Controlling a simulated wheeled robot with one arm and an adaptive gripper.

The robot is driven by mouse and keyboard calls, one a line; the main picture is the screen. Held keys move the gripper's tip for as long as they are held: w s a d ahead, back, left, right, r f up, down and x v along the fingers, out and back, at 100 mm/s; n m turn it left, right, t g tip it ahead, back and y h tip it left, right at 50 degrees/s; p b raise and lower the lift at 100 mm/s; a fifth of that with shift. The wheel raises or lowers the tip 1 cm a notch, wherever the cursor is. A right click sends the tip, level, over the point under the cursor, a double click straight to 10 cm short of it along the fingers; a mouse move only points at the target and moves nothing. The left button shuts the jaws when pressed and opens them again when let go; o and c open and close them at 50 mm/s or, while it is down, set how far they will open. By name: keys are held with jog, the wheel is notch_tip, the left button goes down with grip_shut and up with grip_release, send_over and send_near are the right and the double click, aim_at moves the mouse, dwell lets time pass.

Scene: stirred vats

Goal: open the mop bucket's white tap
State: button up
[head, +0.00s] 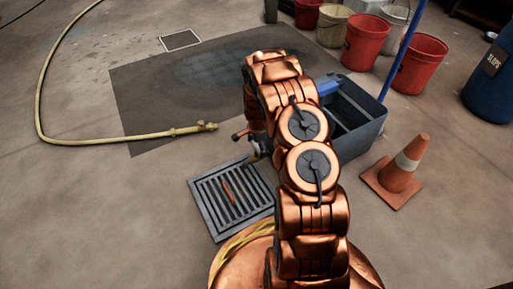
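The mop bucket (366,138) is a dark blue-grey tub on the floor, right of centre, partly behind my arm. I cannot make out its white tap; my copper arm covers the bucket's left side. My arm rises from the bottom and bends over at the top, with its far end coming down on the left behind the nearer links. My gripper is mostly hidden there; small dark and reddish parts show at the arm's left edge above the grate, and I cannot tell what they belong to. Finger opening and any contact are not visible.
A floor drain grate (208,188) with a reddish streak lies left of my arm. An orange cone (402,170) stands right of the bucket. A yellow hose (90,142) lies at left on and beside a dark floor patch. Red pails (366,42) and a blue barrel (489,85) stand behind.

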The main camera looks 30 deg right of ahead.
jog(key=c, duration=1)
jog(key=shift+o, duration=0.2)
jog(key=shift+a+r+n+p, duration=0.1)
jog(key=shift+n+p, duration=0.3)
jog(key=shift+p, duration=0.15)
jog(key=n+p, duration=0.2)
jog(key=p, duration=0.1)
jog(key=shift+r+n+p, duration=0.15)
jog(key=shift+n+p, duration=0.15)
jog(key=shift+p, duration=0.1)
jog(key=n+p, duration=0.4)
jog(key=shift+n+p, duration=0.3)
jog(key=shift+p, duration=0.05)
jog(key=n+p, duration=0.3)
jog(key=n, duration=0.1)
jog(key=shift+n, duration=0.3)
jog(key=n, duration=0.1)
jog(key=n+p, duration=0.1)
jog(key=n, duration=0.1)
jog(key=n+p, duration=0.1)
jog(key=n, duration=0.1)
jog(key=shift+f, duration=0.25)
jog(key=shift+n, duration=0.3)
